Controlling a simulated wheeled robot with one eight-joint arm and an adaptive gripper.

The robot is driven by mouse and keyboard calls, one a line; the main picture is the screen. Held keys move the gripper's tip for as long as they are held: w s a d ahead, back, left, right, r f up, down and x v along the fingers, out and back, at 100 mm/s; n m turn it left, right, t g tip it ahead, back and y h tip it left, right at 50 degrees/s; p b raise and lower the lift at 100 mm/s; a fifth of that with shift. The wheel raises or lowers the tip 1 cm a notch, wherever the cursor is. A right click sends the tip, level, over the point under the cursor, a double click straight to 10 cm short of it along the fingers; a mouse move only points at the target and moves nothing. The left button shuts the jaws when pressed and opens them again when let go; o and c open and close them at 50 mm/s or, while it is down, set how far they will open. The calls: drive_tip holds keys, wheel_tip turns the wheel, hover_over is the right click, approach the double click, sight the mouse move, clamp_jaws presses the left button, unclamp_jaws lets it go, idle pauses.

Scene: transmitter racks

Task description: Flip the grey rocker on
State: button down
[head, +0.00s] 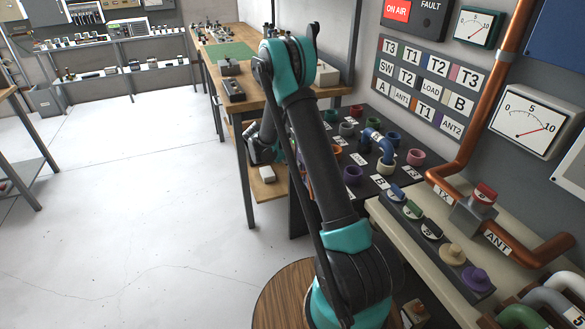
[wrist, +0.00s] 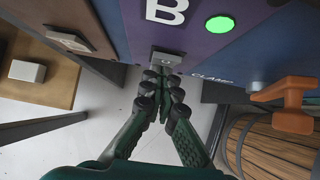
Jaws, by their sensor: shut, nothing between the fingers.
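A small grey rocker (wrist: 167,58) sits low on a purple panel (wrist: 200,40) marked "B" in the wrist view. My gripper (wrist: 166,80) is shut and empty, with its dark fingertips just below the rocker. I cannot tell whether they touch it, and the fingers hide part of its lower side. The rocker's tilt is not clear. A green lamp (wrist: 219,24) glows on the panel beside the "B". In the head view the rocker does not show, and my gripper end is partly hidden by my arm.
In the wrist view, an orange lever (wrist: 293,105) stands right of the fingers near a "CLAMP" label. A light-topped fitting (wrist: 68,42) is on a brown panel at left. A white box (wrist: 27,71) rests on a wooden shelf. The head view shows open floor (head: 120,220) at left.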

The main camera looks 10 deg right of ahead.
drive_tip(key=shift+r, duration=0.1)
drive_tip(key=shift+r, duration=0.75)
drive_tip(key=a+f+v, duration=0.2)
drive_tip(key=v, duration=1)
drive_tip(key=shift+s+a+r, duration=0.2)
drive_tip(key=shift+a+r, duration=0.2)
drive_tip(key=shift+a, duration=0.05)
